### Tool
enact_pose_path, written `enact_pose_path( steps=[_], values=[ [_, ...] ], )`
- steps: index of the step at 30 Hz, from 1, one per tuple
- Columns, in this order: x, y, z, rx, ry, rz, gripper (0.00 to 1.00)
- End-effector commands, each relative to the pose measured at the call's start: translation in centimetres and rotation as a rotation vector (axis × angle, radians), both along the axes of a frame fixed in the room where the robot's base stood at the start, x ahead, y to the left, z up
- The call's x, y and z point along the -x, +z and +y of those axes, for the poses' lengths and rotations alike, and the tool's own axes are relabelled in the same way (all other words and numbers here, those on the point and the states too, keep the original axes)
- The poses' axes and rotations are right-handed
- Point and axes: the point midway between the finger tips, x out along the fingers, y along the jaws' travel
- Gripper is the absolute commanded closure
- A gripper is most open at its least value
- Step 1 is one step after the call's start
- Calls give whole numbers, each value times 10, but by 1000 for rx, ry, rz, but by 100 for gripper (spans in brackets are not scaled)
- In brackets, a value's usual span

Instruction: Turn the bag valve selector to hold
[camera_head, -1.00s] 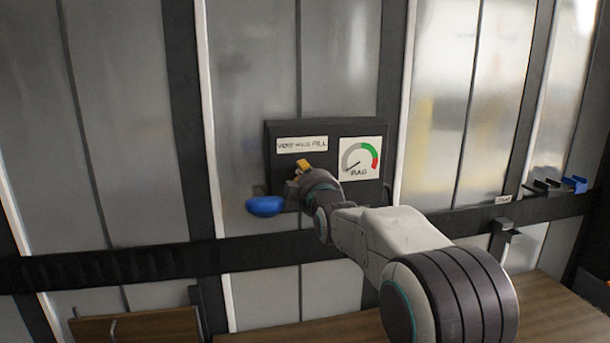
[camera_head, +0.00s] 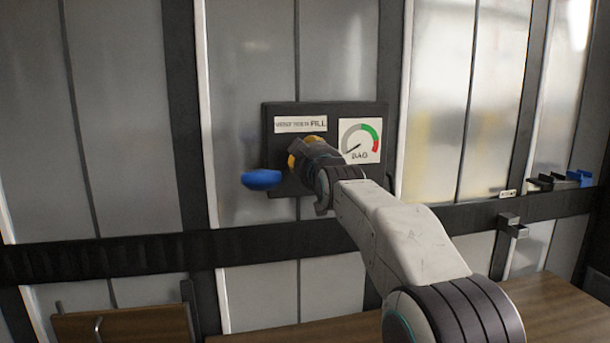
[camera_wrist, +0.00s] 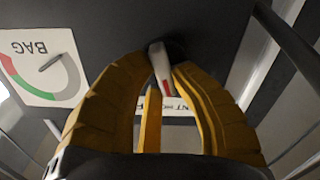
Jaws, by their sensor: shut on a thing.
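The valve panel (camera_head: 270,140) is a dark box on the wall, with a label strip (camera_head: 300,124) reading VENT, HOLD, FILL, partly blurred. The selector (camera_wrist: 157,62) shows in the wrist view as a pale lever with a red mark, on the dark panel face. My gripper (camera_wrist: 160,85) has its yellow fingers shut on the selector lever. In the head view my gripper (camera_head: 293,160) is at the panel below the label, and my wrist hides the selector. The BAG gauge (camera_head: 371,135) is right of it, its needle pointing low left.
A blue handle (camera_head: 261,179) sticks out at the panel's lower left. A dark rail (camera_head: 120,258) crosses the wall below. Wooden pallets or boards (camera_head: 125,328) lie low in front. Blue and black clips (camera_head: 578,177) sit on the rail at far right.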

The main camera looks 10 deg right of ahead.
Motion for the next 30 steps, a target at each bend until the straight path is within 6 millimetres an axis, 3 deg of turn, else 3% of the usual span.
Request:
enact_pose_path(
  steps=[13, 30],
  values=[
    [0, -1, -1, -257, 0, -2, 100],
    [0, 0, -1, -313, 0, -4, 100]
  ],
)
